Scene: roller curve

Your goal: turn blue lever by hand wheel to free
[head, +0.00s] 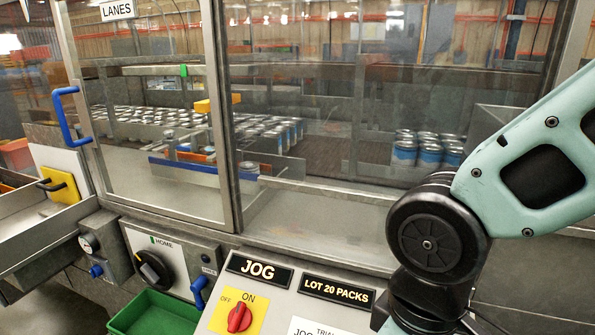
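The blue lever (198,291) is at the lower middle left in the head view, on the right end of the grey HOME panel (168,248). It slants, its upper end leaning right, below a small dark label too small to read. My arm comes in from the right edge and bends down at a black joint, well to the right of the lever. My gripper is out of the picture.
A green bin (155,314) sits below the hand wheel and lever. A sloped JOG panel (285,292) with a red switch (239,318) is right of the lever. A framed door with a blue handle (66,117) and glazed windows stand behind. Cans are inside.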

